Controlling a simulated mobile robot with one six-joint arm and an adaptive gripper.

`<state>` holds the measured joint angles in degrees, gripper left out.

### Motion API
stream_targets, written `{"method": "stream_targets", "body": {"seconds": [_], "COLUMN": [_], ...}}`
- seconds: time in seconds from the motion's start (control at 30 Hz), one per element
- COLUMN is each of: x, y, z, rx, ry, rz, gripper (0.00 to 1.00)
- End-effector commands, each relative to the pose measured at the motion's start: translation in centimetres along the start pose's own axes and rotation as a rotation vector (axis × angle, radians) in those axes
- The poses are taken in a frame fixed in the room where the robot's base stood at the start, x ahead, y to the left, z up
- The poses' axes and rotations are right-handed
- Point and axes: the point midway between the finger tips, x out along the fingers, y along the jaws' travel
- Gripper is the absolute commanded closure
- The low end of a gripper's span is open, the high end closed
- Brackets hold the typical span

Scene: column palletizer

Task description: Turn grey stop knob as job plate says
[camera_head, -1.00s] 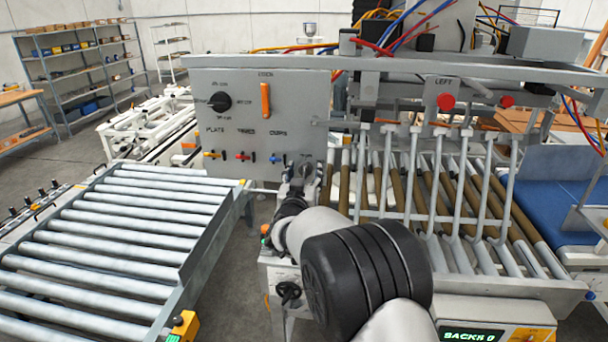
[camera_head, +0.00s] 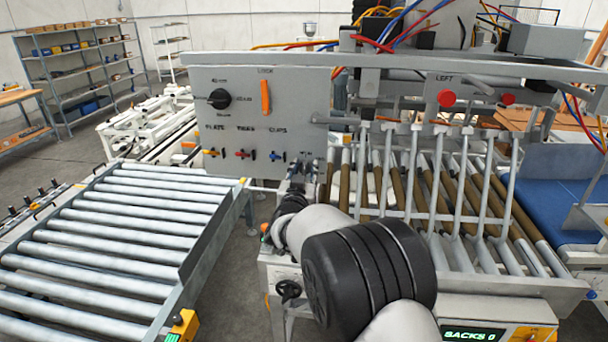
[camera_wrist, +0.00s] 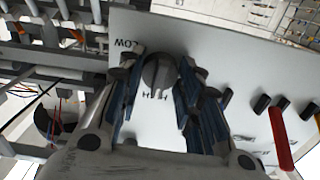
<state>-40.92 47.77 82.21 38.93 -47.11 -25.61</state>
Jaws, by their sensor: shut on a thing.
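The grey stop knob (camera_wrist: 158,71) stands on the pale panel in the wrist view, between the two fingers of my gripper (camera_wrist: 160,82). The fingers are shut on it, one on each side. The word LOW is printed beside it, and a marking beginning with H shows below. The knob's pointer direction is hard to read. In the head view my gripper (camera_head: 302,172) is at the lower right corner of the grey control panel (camera_head: 300,100) and hides the knob. I cannot make out a job plate in either view.
The panel also carries a black rotary knob (camera_head: 219,99), an orange lever (camera_head: 265,97) and small yellow, red and blue valves (camera_head: 243,154). A roller conveyor (camera_head: 110,230) lies left. Metal bars and rollers (camera_head: 440,190) stand close right. A display (camera_head: 472,334) reads SACKS 0.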

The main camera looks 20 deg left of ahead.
Motion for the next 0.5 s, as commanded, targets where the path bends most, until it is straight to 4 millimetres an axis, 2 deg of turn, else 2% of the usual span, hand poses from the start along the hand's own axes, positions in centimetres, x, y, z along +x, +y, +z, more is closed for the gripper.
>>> {"method": "stream_targets", "body": {"seconds": [0.5], "x": [0.00], "y": [0.02], "z": [0.39], "rx": [0.416], "ry": [0.004], "rz": [-0.001], "gripper": [0.91]}}
